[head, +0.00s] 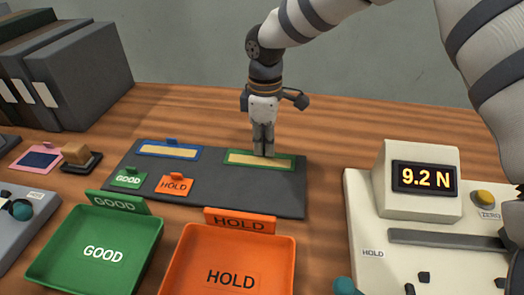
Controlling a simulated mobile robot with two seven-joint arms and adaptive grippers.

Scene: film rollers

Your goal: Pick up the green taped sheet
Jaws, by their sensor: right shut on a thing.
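The green taped sheet (240,159), a pale strip with a green border, lies at the back right of the dark mat (230,192). My right gripper (263,152) points straight down at its middle back edge and is shut on it; the fingertips hide the part they grip. The sheet looks flat on the mat, and I cannot tell any lift. A similar blue-bordered sheet (168,152) with a blue tab lies at the back left of the mat. My left gripper is not in view.
Small GOOD (128,179) and HOLD (174,185) cards lie on the mat's front left. A green GOOD tray (55,258) and orange HOLD tray (281,262) stand in front. A force gauge reading 9.2 N (385,205) stands right; dark binders (88,90) stand back left.

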